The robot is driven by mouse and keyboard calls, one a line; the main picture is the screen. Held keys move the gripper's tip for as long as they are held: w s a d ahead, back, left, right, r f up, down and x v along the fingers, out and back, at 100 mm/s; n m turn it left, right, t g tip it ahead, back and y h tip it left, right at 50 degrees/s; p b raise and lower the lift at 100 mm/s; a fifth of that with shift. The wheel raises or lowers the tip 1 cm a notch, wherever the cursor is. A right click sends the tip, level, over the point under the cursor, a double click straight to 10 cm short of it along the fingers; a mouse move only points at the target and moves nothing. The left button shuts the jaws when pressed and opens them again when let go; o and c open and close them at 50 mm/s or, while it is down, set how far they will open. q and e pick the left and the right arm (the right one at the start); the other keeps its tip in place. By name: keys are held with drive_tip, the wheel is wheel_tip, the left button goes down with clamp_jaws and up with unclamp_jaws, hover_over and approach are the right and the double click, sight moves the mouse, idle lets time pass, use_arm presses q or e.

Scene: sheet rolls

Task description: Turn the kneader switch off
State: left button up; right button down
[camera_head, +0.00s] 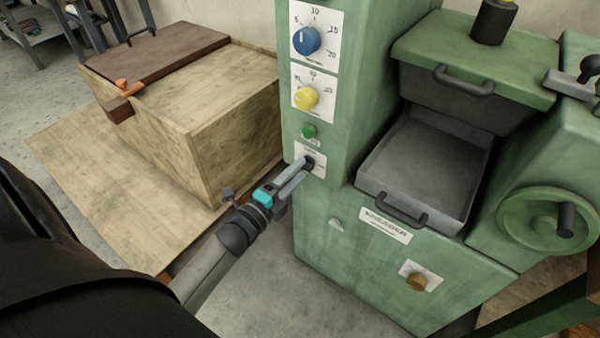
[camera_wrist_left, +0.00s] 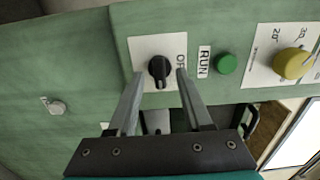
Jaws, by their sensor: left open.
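The kneader (camera_head: 345,240) is a green machine with a control column. The black rotary switch (camera_wrist_left: 159,70) sits on a white plate low on that column, and it shows partly in the head view (camera_head: 311,161) at my fingertips. Lettering beside it is partly covered by a finger. My left gripper (camera_head: 303,168) reaches the switch from below left. In the left wrist view its two fingers (camera_wrist_left: 160,78) are apart, one on each side of the switch. I cannot tell whether they touch it. My right gripper is not in view.
Above the switch are a green button (camera_head: 309,131) by a RUN label, a yellow dial (camera_head: 305,97) and a blue dial (camera_head: 306,40). A steel tray (camera_head: 425,165) and handwheel (camera_head: 548,218) are to the right. A wooden chest (camera_head: 230,130) stands left.

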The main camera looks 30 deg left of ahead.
use_arm(q)
drive_tip(key=shift+w+d, duration=0.1)
drive_tip(key=shift+w, duration=0.75)
clamp_jaws()
